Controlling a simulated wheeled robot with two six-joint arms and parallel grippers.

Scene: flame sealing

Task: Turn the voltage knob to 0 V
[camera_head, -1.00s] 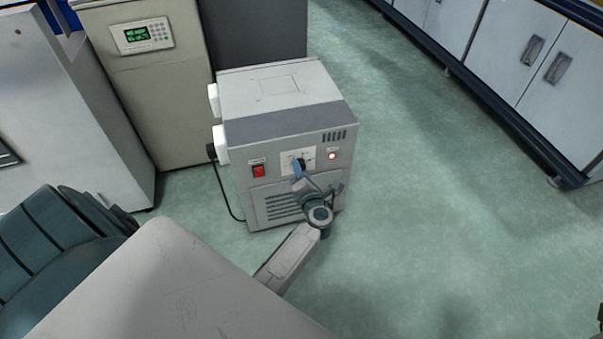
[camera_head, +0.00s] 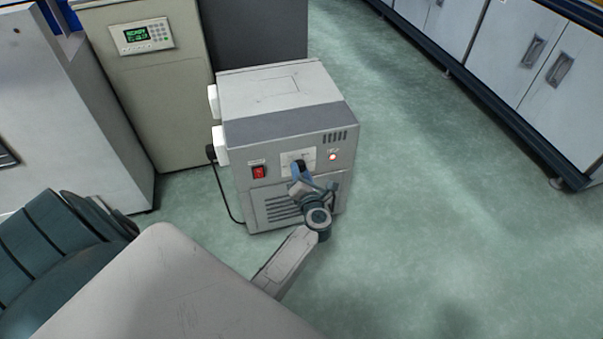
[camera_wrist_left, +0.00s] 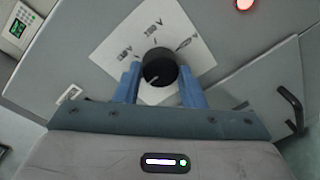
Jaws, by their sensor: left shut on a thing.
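The black voltage knob (camera_wrist_left: 159,68) sits on a white label plate (camera_wrist_left: 118,45) on the front of a grey power unit (camera_head: 285,98). My left gripper (camera_wrist_left: 160,83) has its two blue fingers on either side of the knob and is shut on it. A pale pointer line on the knob points down-left in the left wrist view. Voltage marks surround the knob's upper side but are too blurred to read surely. In the head view the gripper (camera_head: 300,172) partly covers the knob and plate. My right gripper is out of view.
A red rocker switch (camera_head: 259,172) is left of the knob, and a lit red lamp (camera_head: 332,157) is right of it. A beige cabinet with a green display (camera_head: 136,34) stands behind left. Open green floor (camera_head: 440,200) lies to the right.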

